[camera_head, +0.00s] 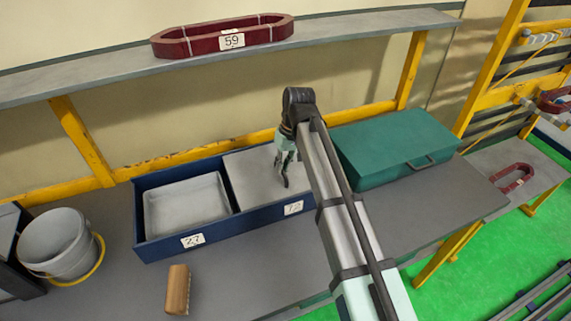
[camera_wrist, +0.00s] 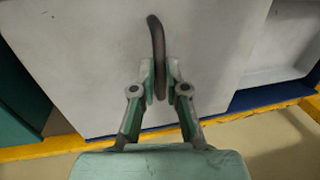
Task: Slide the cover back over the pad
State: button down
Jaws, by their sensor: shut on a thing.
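The flat grey cover (camera_head: 247,187) lies over the right part of the blue box (camera_head: 139,215). It also fills most of the wrist view (camera_wrist: 75,60). The pale grey pad (camera_head: 187,207) lies uncovered in the left part of the box. A part of it shows at the upper right of the wrist view (camera_wrist: 287,45). My gripper (camera_head: 283,180) is over the cover. In the wrist view my gripper (camera_wrist: 160,90) is shut on the cover's dark curved handle (camera_wrist: 156,32). The fingers hide part of the handle.
A green case (camera_head: 395,145) stands right of the box, behind my arm. A grey bucket (camera_head: 62,245) stands at the left and a wooden-backed brush (camera_head: 177,289) lies in front. A shelf (camera_head: 340,25) holding a dark red coil (camera_head: 205,42) runs above.

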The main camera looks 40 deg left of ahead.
jog(key=shift+w+d, duration=0.1)
jog(key=c, duration=1.2)
grip_release()
jog(key=shift+w+f, duration=0.1)
notch_tip(320, 180, up, 12)
jog(key=w+d, duration=0.1)
jog(key=w, duration=0.1)
jog(key=shift+f, duration=0.1)
